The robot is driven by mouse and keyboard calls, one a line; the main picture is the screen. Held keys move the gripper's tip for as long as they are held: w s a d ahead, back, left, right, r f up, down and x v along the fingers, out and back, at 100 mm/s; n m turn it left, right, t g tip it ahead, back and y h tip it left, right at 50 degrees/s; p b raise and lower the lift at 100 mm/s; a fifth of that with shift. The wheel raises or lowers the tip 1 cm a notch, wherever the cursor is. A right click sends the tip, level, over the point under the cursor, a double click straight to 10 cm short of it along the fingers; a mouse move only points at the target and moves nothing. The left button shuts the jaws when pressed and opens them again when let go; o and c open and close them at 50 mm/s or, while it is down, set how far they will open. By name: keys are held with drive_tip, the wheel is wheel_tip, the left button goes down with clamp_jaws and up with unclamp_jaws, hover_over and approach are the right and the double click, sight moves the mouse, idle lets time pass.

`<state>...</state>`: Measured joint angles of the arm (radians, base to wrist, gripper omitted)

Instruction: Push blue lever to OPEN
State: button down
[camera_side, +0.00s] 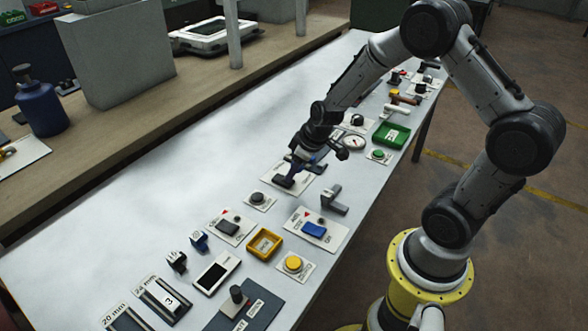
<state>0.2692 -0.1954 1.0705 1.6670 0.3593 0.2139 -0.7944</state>
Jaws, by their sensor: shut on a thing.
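The blue lever (290,174) stands on a white plate (304,187) near the middle of the long grey table. It shows as a narrow dark blue-purple piece rising from a dark base on the plate. My gripper (297,164) is down at this lever and shut on it. The fingers and wrist cover part of the lever and plate. I cannot read the plate's markings, so the lever's position against OPEN cannot be told.
A round dark knob (258,197), a grey bracket (335,200) and a plate with a blue block (314,229) stand close in front. A green tray (391,135) and a round gauge (354,143) lie behind to the right. The table's left side is clear.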

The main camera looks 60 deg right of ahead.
drive_tip(key=shift+w+r, duration=0.1)
idle(0.6)
drive_tip(key=shift+w+r+g, duration=0.2)
drive_tip(key=shift+w+g, duration=0.3)
drive_tip(key=shift+g, duration=0.3)
drive_tip(key=shift+w+r+g, duration=0.15)
drive_tip(key=shift+w+g, duration=0.3)
drive_tip(key=shift+g, duration=0.35)
drive_tip(key=w+g, duration=0.2)
drive_tip(key=g, duration=0.1)
drive_tip(key=shift+w+g, duration=0.15)
drive_tip(key=shift+g, duration=0.15)
drive_tip(key=w+g, duration=0.1)
drive_tip(key=g, duration=0.2)
drive_tip(key=shift+w+f, duration=0.15)
drive_tip(key=shift+w, duration=0.25)
drive_tip(key=shift+w+f+g, duration=0.3)
drive_tip(key=shift+w+g, duration=0.4)
drive_tip(key=shift+g, duration=0.7)
drive_tip(key=shift+w, duration=0.1)
drive_tip(key=shift+c, duration=2.4)
unclamp_jaws()
